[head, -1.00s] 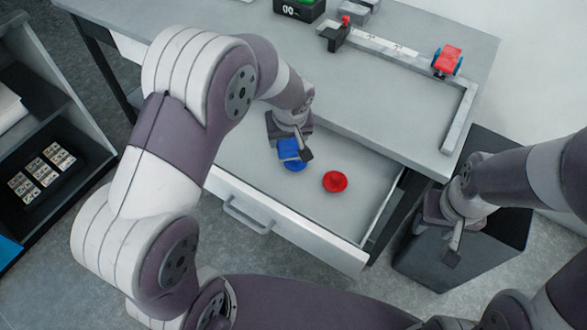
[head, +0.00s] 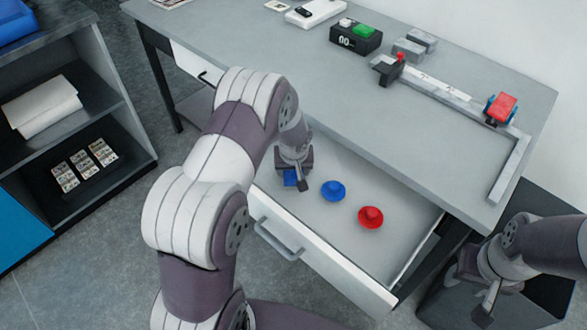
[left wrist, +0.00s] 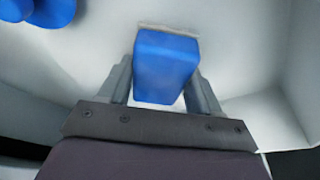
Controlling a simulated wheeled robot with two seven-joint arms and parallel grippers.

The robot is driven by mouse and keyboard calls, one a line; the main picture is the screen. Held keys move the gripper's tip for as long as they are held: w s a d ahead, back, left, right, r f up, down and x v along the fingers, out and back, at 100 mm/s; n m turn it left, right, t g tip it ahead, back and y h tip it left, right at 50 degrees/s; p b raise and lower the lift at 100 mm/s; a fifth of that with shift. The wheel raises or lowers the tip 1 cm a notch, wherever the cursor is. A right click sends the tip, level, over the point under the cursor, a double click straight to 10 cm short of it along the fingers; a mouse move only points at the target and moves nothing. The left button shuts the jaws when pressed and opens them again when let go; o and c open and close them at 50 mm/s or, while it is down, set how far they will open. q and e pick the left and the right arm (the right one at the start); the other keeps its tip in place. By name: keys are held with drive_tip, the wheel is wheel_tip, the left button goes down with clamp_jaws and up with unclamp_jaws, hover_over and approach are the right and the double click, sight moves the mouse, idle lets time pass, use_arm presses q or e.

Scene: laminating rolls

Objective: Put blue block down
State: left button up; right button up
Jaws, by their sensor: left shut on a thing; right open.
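A blue block (left wrist: 165,68) sits between the two fingers of my left gripper (left wrist: 163,85), which is shut on it, in the left wrist view. In the head view the left gripper (head: 296,184) is low inside the open drawer (head: 335,245), at its left part, and mostly hides the blue block (head: 290,177). Whether the block touches the drawer floor I cannot tell for certain. My right gripper (head: 485,295) is open and empty at the lower right, outside the drawer.
A blue knobbed disc (head: 333,191) and a red knobbed disc (head: 370,217) lie in the drawer, right of the left gripper. The tabletop (head: 330,100) overhangs behind. A red-and-blue item (head: 501,108) stands on it, by a ruler fence. A shelf (head: 60,110) stands at left.

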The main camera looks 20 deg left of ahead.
use_arm(q)
drive_tip(key=shift+f, duration=0.15)
drive_tip(key=o, duration=1.1)
drive_tip(key=shift+r, duration=0.3)
drive_tip(key=p+v, duration=0.2)
drive_tip(key=v, duration=1)
drive_tip(key=s+d+r+m, duration=0.1)
drive_tip(key=s, duration=0.5)
drive_tip(key=s+d+r+m+g+h, duration=0.1)
drive_tip(key=s+d+r+m, duration=0.1)
drive_tip(key=s, duration=0.4)
drive_tip(key=s+d+r+m, duration=0.1)
drive_tip(key=s+d+m, duration=0.1)
drive_tip(key=s, duration=0.4)
drive_tip(key=shift+s+r+g, duration=0.15)
drive_tip(key=shift+g, duration=0.15)
